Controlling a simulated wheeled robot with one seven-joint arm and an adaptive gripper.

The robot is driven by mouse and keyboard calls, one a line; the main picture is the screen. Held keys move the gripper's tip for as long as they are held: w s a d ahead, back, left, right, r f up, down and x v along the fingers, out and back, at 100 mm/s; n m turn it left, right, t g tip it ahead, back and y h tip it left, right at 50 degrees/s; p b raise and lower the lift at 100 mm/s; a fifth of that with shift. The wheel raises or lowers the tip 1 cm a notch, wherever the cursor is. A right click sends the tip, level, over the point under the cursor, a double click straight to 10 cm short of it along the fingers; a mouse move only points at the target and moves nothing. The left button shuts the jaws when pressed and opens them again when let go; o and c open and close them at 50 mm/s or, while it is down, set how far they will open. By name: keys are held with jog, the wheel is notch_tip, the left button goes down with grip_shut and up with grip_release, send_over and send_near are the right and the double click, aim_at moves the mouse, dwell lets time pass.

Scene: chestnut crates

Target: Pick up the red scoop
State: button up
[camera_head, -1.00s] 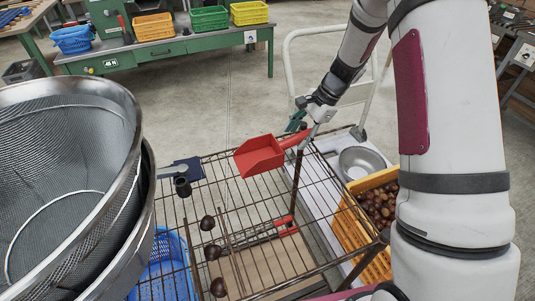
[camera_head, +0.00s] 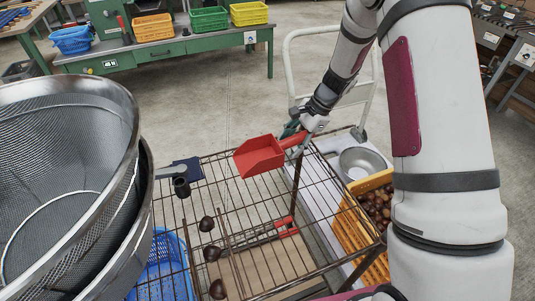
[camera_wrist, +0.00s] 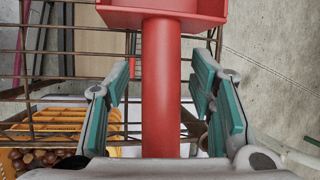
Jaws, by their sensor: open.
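The red scoop (camera_head: 261,156) lies on the wire rack (camera_head: 217,172), near its far right corner, with its handle pointing right toward my gripper. In the wrist view the scoop's red handle (camera_wrist: 161,85) runs straight between the teal finger pads of my gripper (camera_wrist: 161,103). The pads are open, with a gap on each side of the handle. In the head view my gripper (camera_head: 298,136) is at the handle end, and its fingers are partly hidden.
Large mesh sieves (camera_head: 55,160) stand at the left. A yellow crate of chestnuts (camera_head: 349,234) and a metal bowl (camera_head: 361,160) are right of the rack. A white cart handle (camera_head: 290,73) rises behind my gripper.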

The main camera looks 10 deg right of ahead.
grip_shut()
dwell(0.4)
